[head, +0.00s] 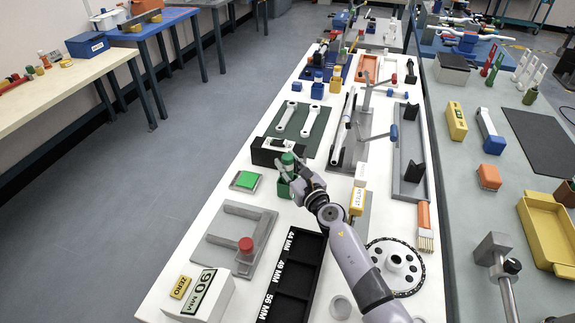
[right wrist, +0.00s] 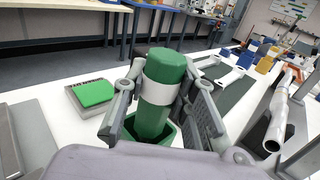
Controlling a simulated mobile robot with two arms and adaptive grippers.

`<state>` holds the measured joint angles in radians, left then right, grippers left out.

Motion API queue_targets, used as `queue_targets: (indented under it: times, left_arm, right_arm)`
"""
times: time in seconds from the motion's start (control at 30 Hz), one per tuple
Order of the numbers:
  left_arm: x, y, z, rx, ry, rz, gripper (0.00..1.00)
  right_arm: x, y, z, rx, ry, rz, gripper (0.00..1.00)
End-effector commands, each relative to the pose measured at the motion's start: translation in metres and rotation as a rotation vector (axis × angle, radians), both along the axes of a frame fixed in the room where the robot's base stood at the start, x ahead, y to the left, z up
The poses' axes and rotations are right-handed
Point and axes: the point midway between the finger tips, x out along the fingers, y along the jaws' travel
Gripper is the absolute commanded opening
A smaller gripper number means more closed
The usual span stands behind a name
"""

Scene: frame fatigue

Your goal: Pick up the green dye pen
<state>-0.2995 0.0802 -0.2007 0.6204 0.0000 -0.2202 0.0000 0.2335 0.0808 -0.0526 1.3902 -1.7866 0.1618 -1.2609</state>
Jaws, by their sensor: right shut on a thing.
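The green dye pen (head: 288,159) is a thick green cylinder with a white band; in the right wrist view the pen (right wrist: 165,68) stands upright between my fingers. My right gripper (head: 290,170) is shut on it, with one finger on each side near the white band; the fingers also show in the right wrist view (right wrist: 160,98). The pen's lower end is in or just above a green holder (head: 283,189), whose rim shows in the right wrist view (right wrist: 173,134); I cannot tell which. My left gripper is not in view.
A black block (head: 268,151) stands close behind the pen. A green pad (head: 246,180) lies to the left, and a grey fixture with a red knob (head: 246,244) nearer. A black tray (head: 293,277) and a chainring (head: 395,266) flank my right arm.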

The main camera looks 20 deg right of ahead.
Motion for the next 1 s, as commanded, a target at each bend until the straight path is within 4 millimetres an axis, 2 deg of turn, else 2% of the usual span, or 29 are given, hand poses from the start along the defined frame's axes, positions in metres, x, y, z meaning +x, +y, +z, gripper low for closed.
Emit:
queue_targets:
  times: [0.03,0.27,0.53,0.67,0.8,1.0]
  left_arm:
    - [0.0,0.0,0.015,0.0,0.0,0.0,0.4]
    - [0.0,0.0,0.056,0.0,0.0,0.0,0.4]
    - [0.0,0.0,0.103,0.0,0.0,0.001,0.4]
    - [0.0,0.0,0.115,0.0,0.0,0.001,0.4]
    - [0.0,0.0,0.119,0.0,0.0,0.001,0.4]
    - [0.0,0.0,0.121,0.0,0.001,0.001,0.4]
  right_arm:
    - [0.0,0.0,0.016,0.0,-0.002,0.0,0.0]
    - [0.0,0.0,0.063,0.002,-0.003,-0.001,0.0]
    - [0.0,0.001,0.128,0.003,-0.003,-0.001,0.0]
    - [0.0,0.0,0.152,0.003,-0.003,-0.001,0.0]
    - [0.0,0.001,0.167,0.002,-0.003,0.0,0.0]
    - [0.0,0.0,0.175,0.002,-0.001,0.0,0.0]
